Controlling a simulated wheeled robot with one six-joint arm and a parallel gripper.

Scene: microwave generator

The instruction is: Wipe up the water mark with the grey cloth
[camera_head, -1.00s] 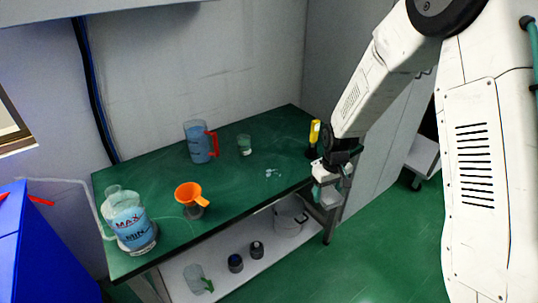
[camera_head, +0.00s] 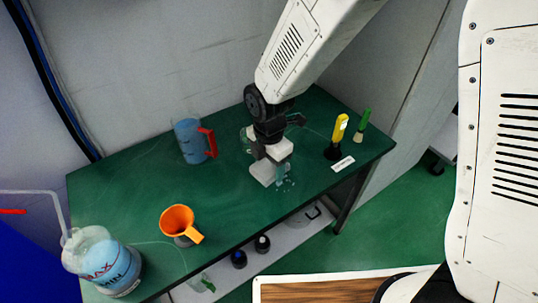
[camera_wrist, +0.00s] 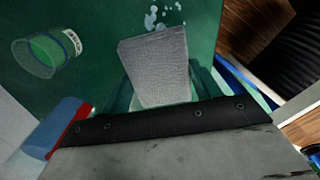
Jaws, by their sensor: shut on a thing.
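The grey cloth (camera_wrist: 158,65) is a flat, pale grey pad between the fingers of my gripper (camera_wrist: 162,88) in the wrist view. My gripper is shut on it. In the head view my gripper (camera_head: 272,172) points down over the green table's front right part, with the cloth (camera_head: 262,173) at its tip. The water mark (camera_wrist: 152,18) is several pale, glossy blobs on the green top, just beyond the cloth's far edge. In the head view the water mark (camera_head: 286,184) shows right beside the gripper, partly hidden. I cannot tell whether the cloth touches the table.
A clear cup (camera_wrist: 45,55) stands close by, mostly behind my arm in the head view. A blue jug (camera_head: 190,142) with a red handle, an orange funnel (camera_head: 178,220) and a large clear container (camera_head: 100,262) stand left. A yellow-topped bottle (camera_head: 337,138) and green-handled item (camera_head: 362,120) stand right.

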